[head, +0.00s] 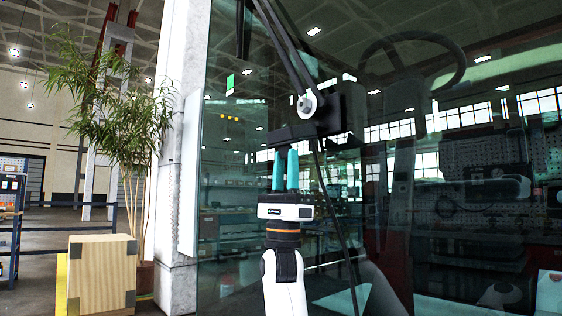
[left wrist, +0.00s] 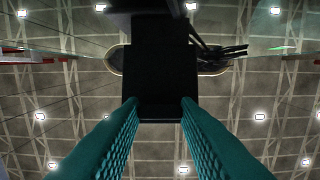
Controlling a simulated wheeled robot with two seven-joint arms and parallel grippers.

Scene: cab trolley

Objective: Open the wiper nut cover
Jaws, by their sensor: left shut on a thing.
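The wiper arm (head: 283,48) runs down the glass to a black mount with a round silver nut (head: 306,104), which is exposed to my view. A black block, which I take to be the wiper nut cover (head: 290,134), sits just below the nut. My left gripper (head: 286,151) comes up from below, its two teal fingers upright and shut on this block at its lower edge. In the left wrist view the black cover (left wrist: 160,65) fills the space ahead, with the fingertips (left wrist: 158,106) at either side of its near end. My right gripper is not in view.
The large windscreen (head: 235,150) reflects shelves and ceiling lights. A steering wheel (head: 415,62) shows behind it. A white pillar (head: 185,70) stands left of the glass. A wooden crate (head: 100,275) and a potted plant (head: 125,125) stand further left on open floor.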

